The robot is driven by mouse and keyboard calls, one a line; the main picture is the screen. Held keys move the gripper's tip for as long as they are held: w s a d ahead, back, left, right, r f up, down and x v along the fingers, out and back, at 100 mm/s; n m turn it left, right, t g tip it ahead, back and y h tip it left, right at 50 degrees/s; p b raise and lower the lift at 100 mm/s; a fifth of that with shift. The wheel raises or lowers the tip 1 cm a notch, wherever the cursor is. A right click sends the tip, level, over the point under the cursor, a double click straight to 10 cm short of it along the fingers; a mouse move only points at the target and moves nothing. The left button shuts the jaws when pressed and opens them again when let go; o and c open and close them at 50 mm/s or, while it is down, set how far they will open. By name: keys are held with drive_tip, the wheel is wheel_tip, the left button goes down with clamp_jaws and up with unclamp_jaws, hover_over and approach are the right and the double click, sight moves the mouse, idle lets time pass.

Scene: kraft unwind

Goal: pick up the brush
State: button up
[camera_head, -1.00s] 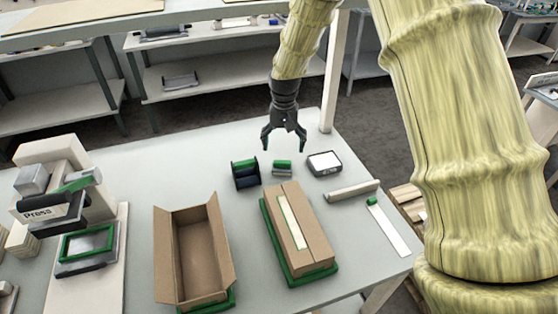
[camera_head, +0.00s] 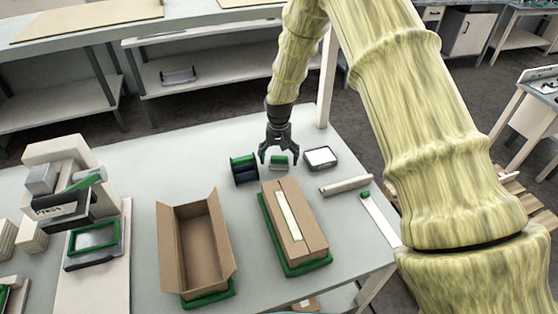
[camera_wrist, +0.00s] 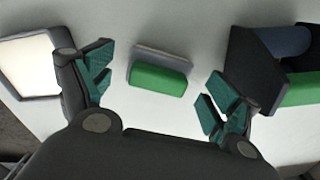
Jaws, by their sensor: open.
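The brush (camera_head: 280,160) looks like a small block with a green upper part and a grey part along one side. It lies on the grey table behind the closed carton. In the wrist view the brush (camera_wrist: 159,78) sits between and beyond the two fingers, apart from both. My gripper (camera_head: 278,161) is above the brush, pointing down. In the wrist view my gripper (camera_wrist: 153,88) is open with teal finger pads and holds nothing.
A green-and-black spool holder (camera_head: 244,169) stands close left of the brush, and a white-topped device (camera_head: 320,158) close right. In front are an open carton (camera_head: 165,240) and a closed carton (camera_head: 272,222). A pale roll (camera_head: 346,186) lies at right. A press (camera_head: 75,205) stands left.

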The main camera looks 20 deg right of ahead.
sight(279, 158)
drive_tip(key=shift+s+f, duration=0.15)
drive_tip(key=shift+f, duration=0.6)
drive_tip(key=c, duration=1.2)
drive_tip(key=shift+r, duration=0.15)
drive_tip(key=shift+r+b, duration=1.65)
drive_tip(key=shift+r, duration=3.25)
drive_tip(key=o, duration=0.5)
drive_tip(key=c, duration=0.3)
